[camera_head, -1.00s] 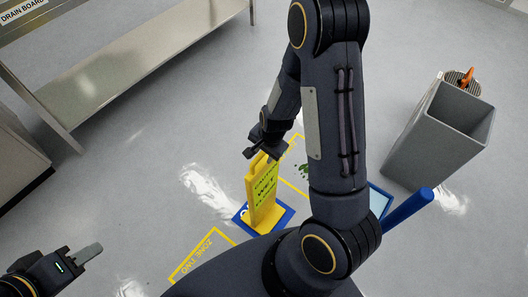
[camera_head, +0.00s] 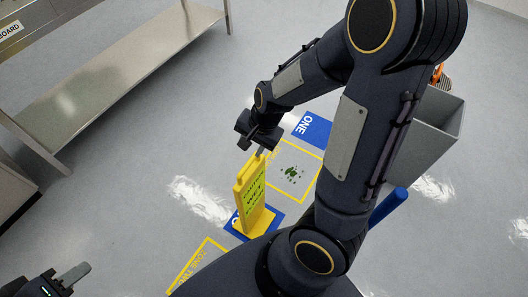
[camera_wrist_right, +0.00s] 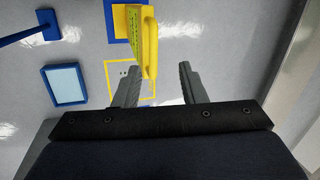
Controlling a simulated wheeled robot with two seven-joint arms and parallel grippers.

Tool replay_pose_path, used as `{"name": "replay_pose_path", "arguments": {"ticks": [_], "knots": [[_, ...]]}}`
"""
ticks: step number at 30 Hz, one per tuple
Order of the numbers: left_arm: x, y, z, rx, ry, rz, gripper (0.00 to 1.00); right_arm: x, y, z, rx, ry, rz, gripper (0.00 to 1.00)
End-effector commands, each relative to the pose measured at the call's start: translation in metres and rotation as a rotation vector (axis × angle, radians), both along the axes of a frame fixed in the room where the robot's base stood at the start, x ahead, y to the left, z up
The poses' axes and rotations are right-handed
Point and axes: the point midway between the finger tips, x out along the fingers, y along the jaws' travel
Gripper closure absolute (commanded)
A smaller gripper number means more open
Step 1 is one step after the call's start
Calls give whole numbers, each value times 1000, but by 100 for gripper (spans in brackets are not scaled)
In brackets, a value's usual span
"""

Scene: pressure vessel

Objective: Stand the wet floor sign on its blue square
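The yellow wet floor sign (camera_head: 251,193) stands upright on a blue square (camera_head: 272,224) in the head view. The sign covers much of the square. In the right wrist view the sign (camera_wrist_right: 148,45) is beyond the fingertips, with the blue square (camera_wrist_right: 112,22) beside it. My right gripper (camera_head: 258,149) is just above the top of the sign. Its two fingers (camera_wrist_right: 158,82) are apart with nothing between them. My left gripper (camera_head: 76,274) is at the lower left, away from the sign; only one finger shows clearly.
A yellow-outlined floor zone (camera_head: 310,172) with green spots lies right of the sign, near a blue patch marked ONE (camera_head: 312,128). A grey bin (camera_head: 432,125) stands at the right. A steel bench (camera_head: 120,85) is at upper left. A blue-framed tray (camera_wrist_right: 65,85) lies on the floor.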

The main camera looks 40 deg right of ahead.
Motion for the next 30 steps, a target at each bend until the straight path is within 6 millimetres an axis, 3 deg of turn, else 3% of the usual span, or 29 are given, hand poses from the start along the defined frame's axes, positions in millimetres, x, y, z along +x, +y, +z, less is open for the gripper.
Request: {"name": "replay_pose_path", "arguments": {"ticks": [1, 6, 9, 12, 18, 30], "knots": [[0, 0, 0, 0, 0, 0, 64, -7, 5, 21, 37, -49, 54, 62], [0, 0, 0, 0, 0, 0, 64, -49, 22, 89, 71, -235, 340, 62], [0, 0, 0, 0, 0, 0, 64, -77, 27, 117, 24, -342, 503, 62], [0, 0, 0, 0, 0, 0, 64, -104, 32, 133, -48, -417, 641, 62], [0, 0, 0, 0, 0, 0, 64, -132, 35, 144, -161, -482, 790, 62], [0, 0, 4, 0, 0, 0, 64, -136, 36, 148, -178, -488, 813, 62]]}}
